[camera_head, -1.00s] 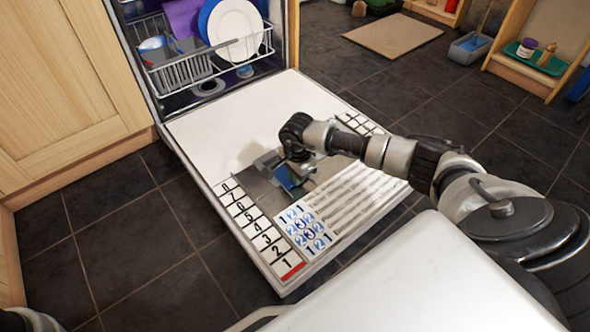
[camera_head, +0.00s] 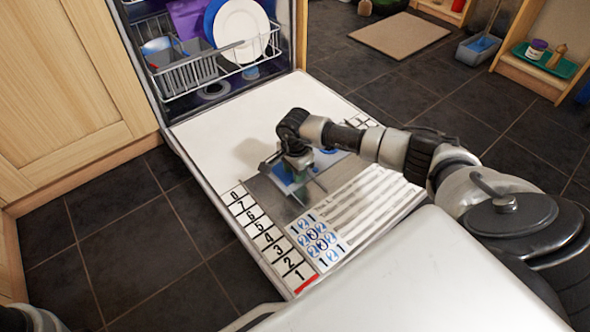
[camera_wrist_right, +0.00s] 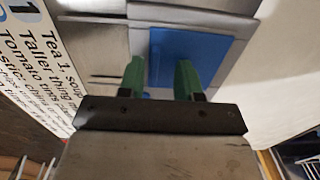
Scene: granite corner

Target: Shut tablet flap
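The open dishwasher door (camera_head: 220,135) lies flat, with a grey metal panel (camera_head: 262,200) set into it. My right gripper (camera_head: 302,182) is low over this panel, and its fingers cover part of it. In the right wrist view its two green fingertips (camera_wrist_right: 160,80) are apart, with nothing visibly held. A blue square (camera_wrist_right: 192,52) in a grey recess lies just beyond the fingertips. Blue also shows beside the gripper in the head view. I cannot clearly make out the flap or its angle behind the gripper. My left gripper is not in view.
The dishwasher rack (camera_head: 215,70) holds a white plate (camera_head: 240,30) and other dishes. Printed labels (camera_head: 270,240) cover the door's near part. A wooden cabinet (camera_head: 60,90) stands at the left. Dark floor around the door is clear; a beige mat (camera_head: 400,35) lies farther back.

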